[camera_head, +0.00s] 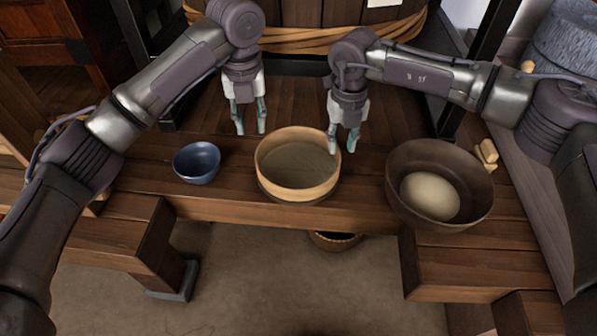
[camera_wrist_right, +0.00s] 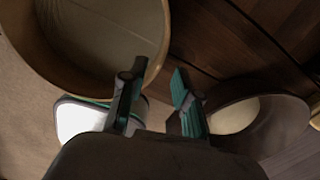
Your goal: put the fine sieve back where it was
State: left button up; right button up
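The fine sieve (camera_head: 297,190), a round pale wooden hoop with a flat mesh, rests near the front edge of the wooden bench. In the right wrist view its rim (camera_wrist_right: 155,60) fills the upper left. My right gripper (camera_head: 345,143) is open at the sieve's far right rim. In the wrist view its two fingers (camera_wrist_right: 158,95) stand apart with bench boards between them, and one finger overlaps the rim; I cannot tell if it touches. My left gripper (camera_head: 251,128) is open and empty behind the sieve's left side.
A small blue bowl (camera_head: 197,163) stands left of the sieve. A large brown bowl (camera_head: 405,165) with pale contents stands to the right. Pale blocks (camera_head: 486,154) lie beyond it. A big hooped wooden tub (camera_head: 300,38) is at the back. A basket (camera_head: 335,241) sits below the bench.

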notch_tip(320, 180, up, 7)
jog(key=shift+r, duration=0.2)
dwell(0.6)
